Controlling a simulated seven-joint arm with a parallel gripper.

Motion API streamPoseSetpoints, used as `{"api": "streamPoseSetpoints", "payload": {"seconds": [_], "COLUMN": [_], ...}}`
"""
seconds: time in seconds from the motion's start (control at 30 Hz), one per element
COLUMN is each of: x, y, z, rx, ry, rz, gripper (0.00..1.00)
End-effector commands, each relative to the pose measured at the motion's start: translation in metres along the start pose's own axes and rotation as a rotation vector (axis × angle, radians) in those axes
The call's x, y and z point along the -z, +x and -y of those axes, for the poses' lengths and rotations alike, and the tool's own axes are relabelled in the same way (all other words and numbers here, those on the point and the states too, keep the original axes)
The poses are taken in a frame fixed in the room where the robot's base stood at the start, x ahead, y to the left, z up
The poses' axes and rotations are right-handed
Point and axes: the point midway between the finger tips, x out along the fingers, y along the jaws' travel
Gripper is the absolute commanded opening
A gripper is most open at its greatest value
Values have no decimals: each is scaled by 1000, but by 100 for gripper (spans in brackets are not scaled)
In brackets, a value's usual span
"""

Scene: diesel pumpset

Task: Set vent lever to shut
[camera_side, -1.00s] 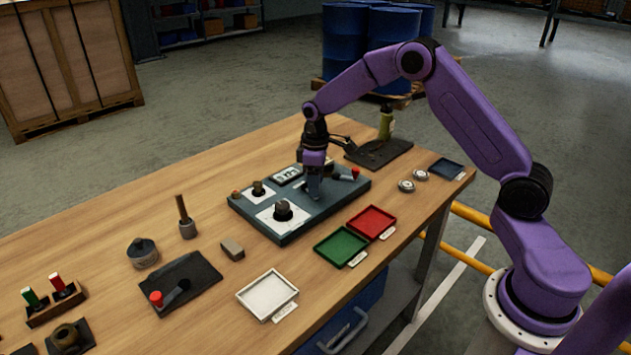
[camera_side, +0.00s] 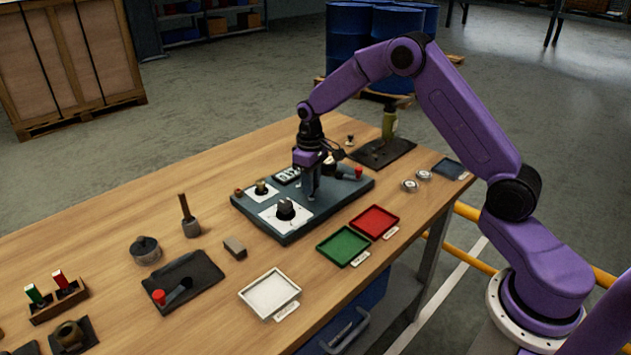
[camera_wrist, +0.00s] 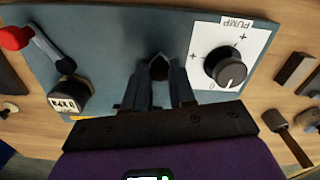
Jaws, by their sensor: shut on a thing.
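My gripper (camera_side: 309,196) is low over the grey-blue panel (camera_side: 345,199), fingers pointing down. In the wrist view its fingers (camera_wrist: 160,75) close around a small dark handle (camera_wrist: 158,67) on the panel, which I take as the vent lever; no label on it is readable. The fingers hide most of it, so its angle is unclear. In the side view the gripper covers it. A separate red-ended lever (camera_side: 357,172) is on the panel to the right of my gripper; it also shows at the upper left of the wrist view (camera_wrist: 14,37).
The panel also carries a black PUMP knob (camera_side: 286,208) on a white plate and a smaller knob (camera_side: 261,187). Green (camera_side: 343,247) and red (camera_side: 374,221) trays lie in front. Another red-ended lever (camera_side: 159,297) is on a black plate at left.

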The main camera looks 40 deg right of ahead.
Motion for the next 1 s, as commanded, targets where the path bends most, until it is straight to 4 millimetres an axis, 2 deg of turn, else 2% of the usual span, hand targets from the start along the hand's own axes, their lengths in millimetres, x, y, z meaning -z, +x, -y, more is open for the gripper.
{"api": "streamPoseSetpoints", "payload": {"seconds": [0.5,0.8,1.0], "x": [23,31,33], "y": [-1,-1,-1], "z": [12,13,13], "rx": [1,1,1], "ry": [446,591,628], "rz": [-1,-2,-3], "gripper": [0,0,0]}}
